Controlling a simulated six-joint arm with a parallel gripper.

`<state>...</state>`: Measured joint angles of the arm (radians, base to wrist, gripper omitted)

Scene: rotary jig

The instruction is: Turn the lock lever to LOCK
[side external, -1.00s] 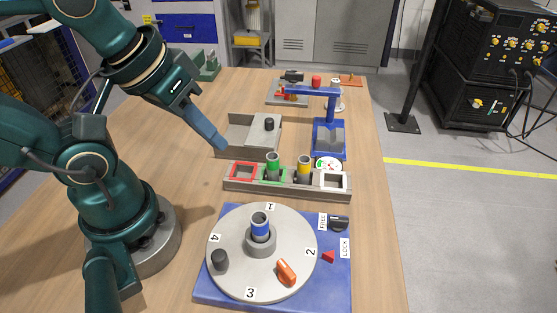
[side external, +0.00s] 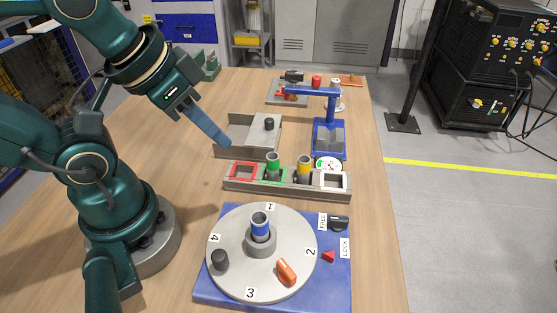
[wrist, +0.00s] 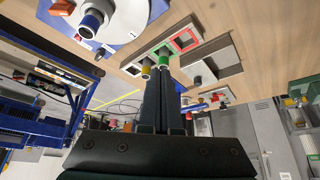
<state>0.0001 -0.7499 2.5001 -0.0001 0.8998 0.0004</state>
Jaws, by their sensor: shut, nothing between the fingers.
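The black lock lever (side external: 340,223) sits at the back right corner of the blue jig base (side external: 210,289). It lies beside the FREE label (side external: 323,221), with the LOCK label (side external: 345,248) in front of it. The grey round turntable (side external: 233,279) carries the numbers 1 to 4, an orange handle (side external: 286,271), a black knob (side external: 220,259) and a central post holding a blue-banded cylinder (side external: 260,225). My gripper (side external: 226,144) is shut and empty, in the air near the grey box, well behind and left of the lever. Its fingers (wrist: 157,82) also show in the wrist view.
A rack (side external: 260,187) with coloured square frames and green and yellow cylinders stands between my gripper and the jig. Behind it are a lidded grey box (side external: 234,153) and a blue press (side external: 330,120). A red triangle marker (side external: 328,256) lies right of the turntable.

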